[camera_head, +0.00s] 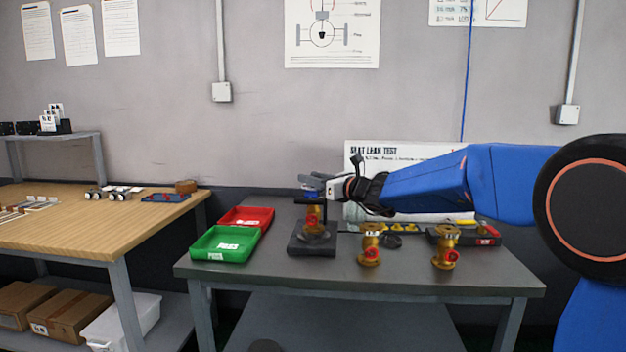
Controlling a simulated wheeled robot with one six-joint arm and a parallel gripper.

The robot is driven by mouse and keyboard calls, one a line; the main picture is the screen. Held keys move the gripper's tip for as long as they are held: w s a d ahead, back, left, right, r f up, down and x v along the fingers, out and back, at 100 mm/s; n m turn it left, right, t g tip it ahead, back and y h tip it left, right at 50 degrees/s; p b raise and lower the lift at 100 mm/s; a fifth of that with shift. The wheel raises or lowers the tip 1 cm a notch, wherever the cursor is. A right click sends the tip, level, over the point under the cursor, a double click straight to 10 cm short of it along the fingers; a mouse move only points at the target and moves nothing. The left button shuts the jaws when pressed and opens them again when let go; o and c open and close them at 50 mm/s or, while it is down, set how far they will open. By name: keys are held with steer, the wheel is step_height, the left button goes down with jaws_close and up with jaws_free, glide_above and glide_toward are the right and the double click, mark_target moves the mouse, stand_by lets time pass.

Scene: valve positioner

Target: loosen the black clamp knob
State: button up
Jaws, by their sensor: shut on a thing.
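A dark clamp fixture (299,246) stands on the grey bench, with a brass valve (314,232) with a red handwheel held in it under a dark clamp bar. My gripper (312,181) reaches in from the right, at the top of this fixture just above the clamp bar. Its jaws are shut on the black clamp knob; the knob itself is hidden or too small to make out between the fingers.
Two more brass valves, one in the middle (369,246) and one at the right (446,248), stand on the bench (400,280). A green tray (225,246) and a red tray (247,215) lie left of the fixture. A white sign board stands behind my arm.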

steer(key=n+g+y, duration=0.1)
steer(key=n+g, duration=0.1)
steer(key=g, duration=0.1)
steer(key=n+g+y, duration=0.2)
steer(key=g, duration=0.1)
steer(key=shift+w+n+y, duration=0.1)
steer(key=shift+n+y, duration=0.2)
steer(key=n+g, duration=0.2)
steer(key=g, duration=0.2)
steer(key=n+g+y, duration=0.1)
steer(key=n+g, duration=0.2)
steer(key=shift+g, duration=0.4)
steer(key=shift+s+g, duration=0.2)
steer(key=shift+g, duration=0.2)
steer(key=o, duration=1.1)
steer(key=shift+c, duration=0.2)
steer(key=w+d, duration=0.2)
steer(key=d, duration=1.5)
steer(key=shift+w, duration=0.2)
steer(key=shift+d, duration=0.1)
steer(key=shift+s, duration=0.1)
